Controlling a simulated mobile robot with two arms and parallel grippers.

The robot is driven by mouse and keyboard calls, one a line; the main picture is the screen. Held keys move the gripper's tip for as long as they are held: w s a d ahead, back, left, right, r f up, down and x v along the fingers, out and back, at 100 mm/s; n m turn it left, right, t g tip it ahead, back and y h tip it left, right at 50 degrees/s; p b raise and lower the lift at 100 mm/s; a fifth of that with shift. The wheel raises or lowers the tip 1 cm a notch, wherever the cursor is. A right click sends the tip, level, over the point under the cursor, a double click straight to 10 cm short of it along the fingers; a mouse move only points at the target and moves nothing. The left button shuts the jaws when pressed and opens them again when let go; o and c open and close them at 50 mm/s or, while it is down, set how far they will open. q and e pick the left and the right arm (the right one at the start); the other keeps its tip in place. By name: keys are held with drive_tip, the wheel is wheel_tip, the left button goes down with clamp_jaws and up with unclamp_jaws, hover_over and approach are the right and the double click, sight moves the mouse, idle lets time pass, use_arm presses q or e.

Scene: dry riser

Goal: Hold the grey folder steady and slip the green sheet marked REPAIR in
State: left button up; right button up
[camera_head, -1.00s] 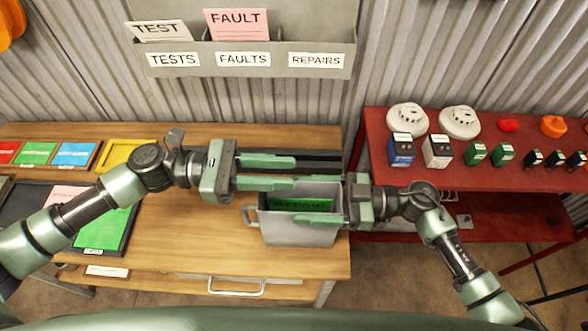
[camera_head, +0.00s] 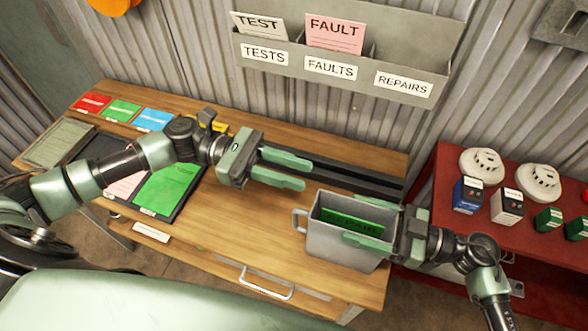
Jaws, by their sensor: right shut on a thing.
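The grey folder (camera_head: 339,251) looks like an open-topped box with a handle on its left side, at the front right of the wooden bench. The green sheet marked REPAIR (camera_head: 352,219) stands inside it, its lower part hidden by the front wall. My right gripper (camera_head: 352,216) comes in from the right and is shut on the folder, one finger along the back rim and one along the front rim. My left gripper (camera_head: 307,176) is open and empty, above the bench behind and left of the folder, apart from it.
A wall rack (camera_head: 290,70) has pockets labelled TESTS, FAULTS and REPAIRS; TEST and pink FAULT sheets stand in the first two. A dark tray (camera_head: 128,204) holds pink and green sheets. A red table (camera_head: 440,195) with detectors stands right. The bench middle is clear.

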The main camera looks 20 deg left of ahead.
drive_tip(key=o, duration=1.7)
drive_tip(key=d, duration=1.2)
